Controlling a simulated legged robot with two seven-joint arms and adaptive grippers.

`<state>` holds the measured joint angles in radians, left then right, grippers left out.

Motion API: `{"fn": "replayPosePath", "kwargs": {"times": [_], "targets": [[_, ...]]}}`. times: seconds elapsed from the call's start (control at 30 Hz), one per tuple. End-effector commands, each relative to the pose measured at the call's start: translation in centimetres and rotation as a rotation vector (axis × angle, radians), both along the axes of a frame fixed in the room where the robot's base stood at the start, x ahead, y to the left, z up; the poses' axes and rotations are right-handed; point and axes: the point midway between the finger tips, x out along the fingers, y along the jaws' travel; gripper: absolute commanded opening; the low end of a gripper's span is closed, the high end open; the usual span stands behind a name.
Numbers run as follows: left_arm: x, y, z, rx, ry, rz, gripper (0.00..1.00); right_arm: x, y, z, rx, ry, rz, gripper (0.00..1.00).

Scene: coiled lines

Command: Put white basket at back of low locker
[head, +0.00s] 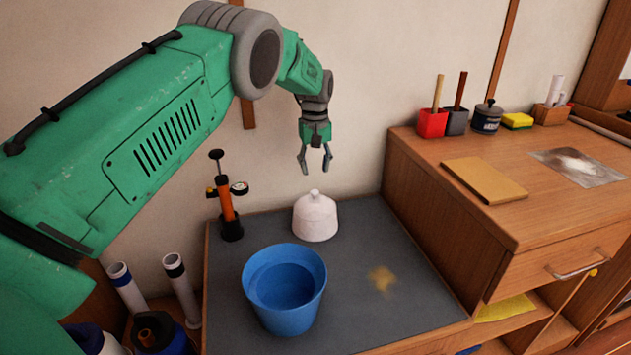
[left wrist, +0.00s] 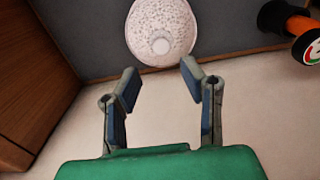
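The white basket (head: 315,218), a rounded lidded shape with a knob on top, stands upright near the wall side of the grey top of the low locker (head: 345,302). My left gripper (head: 315,168) is open and empty above the basket, with a gap between its fingertips and the knob. In the left wrist view, the basket (left wrist: 160,22) lies beyond and between the open fingertips of my left gripper (left wrist: 160,76), apart from them. My right gripper is not in view.
A blue bucket (head: 285,312) stands in front of the basket. An orange and black pump (head: 228,208) stands to its left. A taller wooden cabinet (head: 440,220) rises on the right. The locker top around a yellowish stain (head: 382,279) is clear.

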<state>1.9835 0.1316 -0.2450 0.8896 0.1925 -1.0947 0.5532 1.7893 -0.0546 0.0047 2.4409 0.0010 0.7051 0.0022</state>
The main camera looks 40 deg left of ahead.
Motion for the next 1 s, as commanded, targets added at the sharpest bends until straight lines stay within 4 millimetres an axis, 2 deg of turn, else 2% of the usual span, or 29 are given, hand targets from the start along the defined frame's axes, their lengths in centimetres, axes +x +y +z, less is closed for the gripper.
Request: {"fn": "replayPosePath", "kwargs": {"times": [0.03, 0.2, 0.83, 0.93, 1.0], "targets": [[0.0, 0.0, 1.1, 0.0, -0.001, 0.0, 0.36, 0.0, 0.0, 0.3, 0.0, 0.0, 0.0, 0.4], [0.0, 0.0, 2.9, -0.001, 0.001, 0.0, 0.36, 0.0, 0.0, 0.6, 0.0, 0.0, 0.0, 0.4], [0.0, 0.0, 3.3, 0.0, 0.001, 0.001, 0.36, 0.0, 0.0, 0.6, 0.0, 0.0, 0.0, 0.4], [0.0, 0.0, 4.2, -0.001, 0.001, 0.001, 0.36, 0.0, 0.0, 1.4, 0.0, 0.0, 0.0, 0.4], [0.0, 0.0, 5.6, -0.001, 0.001, 0.001, 0.36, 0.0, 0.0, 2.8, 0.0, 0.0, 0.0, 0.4]]}}
